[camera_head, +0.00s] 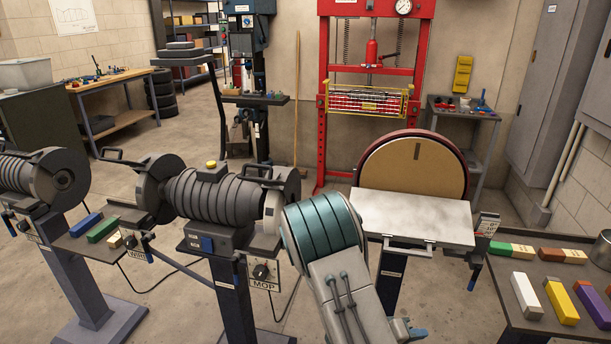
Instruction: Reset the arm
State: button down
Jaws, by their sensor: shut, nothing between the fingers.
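Part of my arm (331,258) rises from the bottom edge in the head view, right of centre. It shows a teal ribbed joint and a light grey link with two thin dark rods along it. The arm stands in front of the bench grinder's right end and the sander's left side. The rest of the arm runs out below the picture.
A ribbed grinder (212,195) on a pedestal stands left of my arm. A disc sander (414,170) with a flat metal table (415,217) stands behind and right. A side table (550,290) holding coloured bars is at right. A red press (322,110) stands behind.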

jog(key=w+a+r+t+y, duration=0.3)
jog(key=a+r+y, duration=1.05)
jog(key=a, duration=0.25)
jog(key=s+d+r+g, duration=0.2)
jog(key=s+r, duration=0.3)
jog(key=s, duration=0.4)
jog(key=s+d+r+g+p, duration=0.1)
jog(key=s+r, duration=0.3)
jog(key=s, duration=0.5)
jog(key=shift+d+r+m+g+p, duration=0.35)
jog(key=shift+d+g, duration=0.2)
jog(key=shift+g, duration=0.15)
